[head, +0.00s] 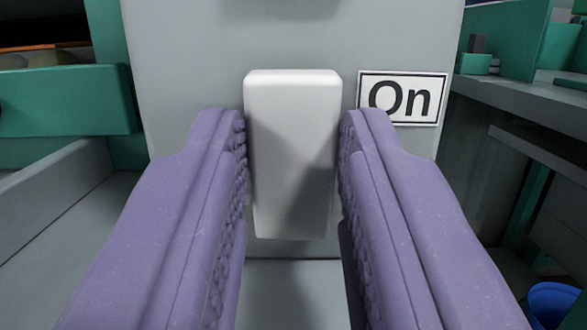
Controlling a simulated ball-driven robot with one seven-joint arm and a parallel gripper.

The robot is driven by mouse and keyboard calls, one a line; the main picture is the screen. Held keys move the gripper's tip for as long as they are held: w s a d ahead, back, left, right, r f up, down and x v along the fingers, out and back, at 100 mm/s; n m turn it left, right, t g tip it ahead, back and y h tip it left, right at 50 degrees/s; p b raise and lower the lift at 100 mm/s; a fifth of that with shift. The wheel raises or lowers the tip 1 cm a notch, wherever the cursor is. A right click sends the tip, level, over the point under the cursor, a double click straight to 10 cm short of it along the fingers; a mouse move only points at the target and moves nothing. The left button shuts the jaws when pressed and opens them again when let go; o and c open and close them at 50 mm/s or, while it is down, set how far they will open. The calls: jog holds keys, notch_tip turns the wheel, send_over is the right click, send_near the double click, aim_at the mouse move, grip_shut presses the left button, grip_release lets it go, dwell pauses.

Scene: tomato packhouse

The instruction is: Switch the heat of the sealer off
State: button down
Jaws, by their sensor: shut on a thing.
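A white rocker-like switch block (291,150) stands out from the grey front panel of the sealer (190,60), in the middle of the head view. A white label with a black frame reading "On" (402,98) is on the panel just right of the switch. My gripper (292,135), with two purple ribbed fingers, is shut on the switch, one finger at its left side and one at its right. The right fingertip covers part of the label's lower left corner.
Green framework (70,100) and a grey ledge (60,200) lie to the left. On the right are a grey shelf (520,105) with green parts, and a blue bucket-like thing (556,305) low in the corner.

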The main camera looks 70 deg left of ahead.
jog(key=c, duration=0.8)
grip_release()
jog(key=shift+c, duration=0.2)
jog(key=p+v, duration=0.2)
jog(key=v, duration=0.5)
jog(key=shift+s+d+f, duration=0.1)
jog(key=shift+d+f, duration=0.05)
jog(key=shift+d, duration=0.25)
